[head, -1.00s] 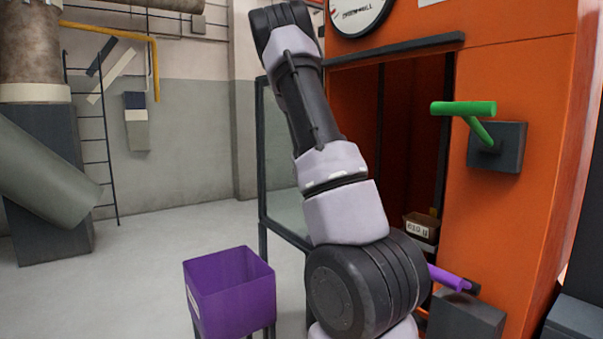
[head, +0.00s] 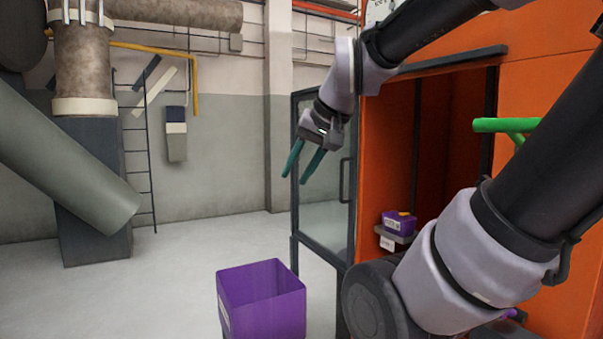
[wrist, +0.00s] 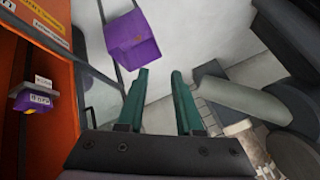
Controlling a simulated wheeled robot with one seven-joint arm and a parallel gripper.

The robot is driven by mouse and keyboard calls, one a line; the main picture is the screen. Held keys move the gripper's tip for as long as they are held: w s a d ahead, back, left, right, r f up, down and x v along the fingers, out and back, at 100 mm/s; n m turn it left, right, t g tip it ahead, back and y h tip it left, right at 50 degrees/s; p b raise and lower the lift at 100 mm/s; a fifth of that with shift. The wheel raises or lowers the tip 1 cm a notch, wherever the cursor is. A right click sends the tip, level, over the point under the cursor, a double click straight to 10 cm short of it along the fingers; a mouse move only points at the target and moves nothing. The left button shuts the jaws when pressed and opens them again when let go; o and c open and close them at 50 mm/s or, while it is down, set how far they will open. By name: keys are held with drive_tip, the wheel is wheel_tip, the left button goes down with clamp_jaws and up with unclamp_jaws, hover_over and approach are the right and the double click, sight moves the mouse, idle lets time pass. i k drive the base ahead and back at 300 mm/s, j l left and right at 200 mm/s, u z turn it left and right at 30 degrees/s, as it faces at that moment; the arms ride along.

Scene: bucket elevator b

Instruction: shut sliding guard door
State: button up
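The sliding guard door (head: 325,215) is a clear panel in a dark frame, standing open to the left of the orange cabinet's opening (head: 430,140). A dark upright handle (head: 345,180) is on its right edge. My gripper (head: 297,177) has two teal fingers, spread apart with nothing between them. In the head view it overlaps the door's upper left part, pointing down; its distance from the panel is unclear. The fingers also show in the wrist view (wrist: 157,75), with floor between them. A dark bar, perhaps the door frame, runs left of them there.
A purple bin (head: 262,300) stands below the door; it also shows in the wrist view (wrist: 134,42). A purple box (head: 399,222) sits inside the cabinet. A green handle (head: 505,125) sticks out at right. A grey chute (head: 65,160) is at left.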

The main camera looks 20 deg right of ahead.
sight(353, 160)
drive_tip(key=i+z, duration=0.25)
drive_tip(key=i, duration=0.2)
drive_tip(key=i+j+z, duration=0.25)
drive_tip(key=i, duration=0.2)
